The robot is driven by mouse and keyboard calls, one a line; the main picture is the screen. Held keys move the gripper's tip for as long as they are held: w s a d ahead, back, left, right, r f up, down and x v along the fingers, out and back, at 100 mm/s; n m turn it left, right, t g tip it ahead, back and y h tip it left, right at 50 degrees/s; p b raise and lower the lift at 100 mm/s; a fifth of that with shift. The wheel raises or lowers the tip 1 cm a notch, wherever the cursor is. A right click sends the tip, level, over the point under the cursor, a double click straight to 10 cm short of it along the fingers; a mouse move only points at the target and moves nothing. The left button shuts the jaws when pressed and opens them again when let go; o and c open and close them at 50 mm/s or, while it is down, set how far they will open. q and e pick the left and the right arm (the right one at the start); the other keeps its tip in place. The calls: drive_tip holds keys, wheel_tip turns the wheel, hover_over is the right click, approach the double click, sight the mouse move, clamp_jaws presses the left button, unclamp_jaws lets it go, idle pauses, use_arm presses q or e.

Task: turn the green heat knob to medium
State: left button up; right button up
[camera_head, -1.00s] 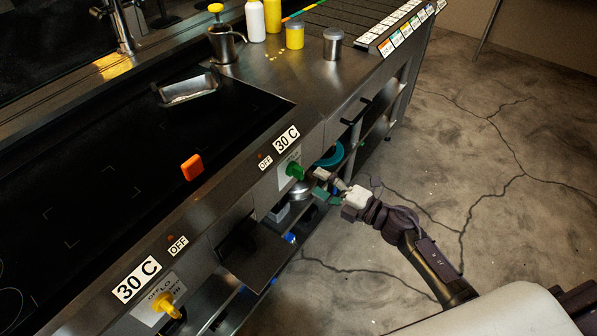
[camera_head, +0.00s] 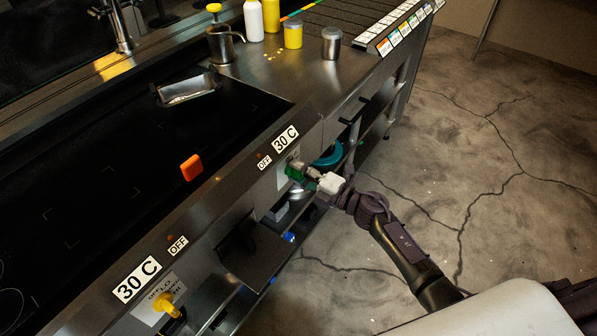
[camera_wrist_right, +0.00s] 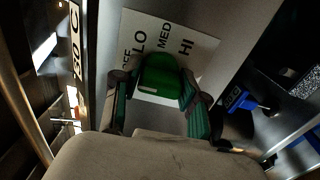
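The green heat knob (camera_wrist_right: 160,72) sits on a white dial plate (camera_wrist_right: 190,45) lettered LO, MED and HI, with another word partly hidden. In the wrist view my right gripper (camera_wrist_right: 157,88) has one finger on each side of the knob. The fingers are spread, with a narrow gap at the left; I cannot tell whether the right one touches. In the head view my right gripper (camera_head: 301,175) is at the green knob on the front panel and hides most of it. I cannot read the knob's setting. My left gripper is not in view.
Above the knob are a 30 C display (camera_head: 286,139) and an OFF label (camera_head: 264,162). A yellow knob (camera_head: 168,304) is further left on the panel. An orange block (camera_head: 192,167) lies on the black griddle (camera_head: 130,170). Open floor lies to the right.

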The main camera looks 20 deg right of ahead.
drive_tip(key=c, duration=0.4)
drive_tip(key=shift+o, duration=0.2)
drive_tip(key=m+p, duration=0.2)
drive_tip(key=m, duration=0.1)
drive_tip(key=shift+r+m+p, duration=0.1)
drive_tip(key=shift+m+p, duration=0.3)
drive_tip(key=m+p, duration=0.1)
drive_tip(key=m, duration=0.2)
drive_tip(key=shift+m+p, duration=0.3)
drive_tip(key=shift+p, duration=0.1)
drive_tip(key=m+p, duration=0.1)
drive_tip(key=m, duration=0.3)
drive_tip(key=shift+p, duration=0.3)
drive_tip(key=shift+m+p, duration=0.45)
drive_tip(key=shift+m, duration=1.65)
drive_tip(key=shift+f, duration=0.2)
